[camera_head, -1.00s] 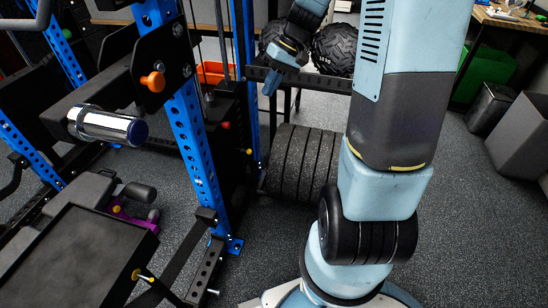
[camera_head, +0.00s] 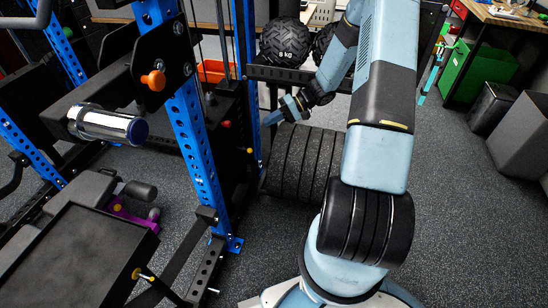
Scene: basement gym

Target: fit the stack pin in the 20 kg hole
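The dark weight stack (camera_head: 226,150) stands behind the blue upright of the rack. A small red knob (camera_head: 226,124) shows at its front, and a small yellow knob (camera_head: 250,151) shows lower and to the right. I cannot tell which of these, if either, is the stack pin. The 20 kg hole and any plate numbers are too small to make out. My gripper (camera_head: 271,118) is right of the stack, beside the rear blue upright, pointing left. Its fingers are small and seen from the side, so I cannot tell whether they are open or hold anything.
An orange knob (camera_head: 153,82) sits on the near blue upright (camera_head: 196,145). A chrome sleeve (camera_head: 108,125) juts out at left. Thick black plates (camera_head: 300,162) stand on the floor below my gripper. Ball weights (camera_head: 284,42) sit behind. The floor at right (camera_head: 470,210) is open.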

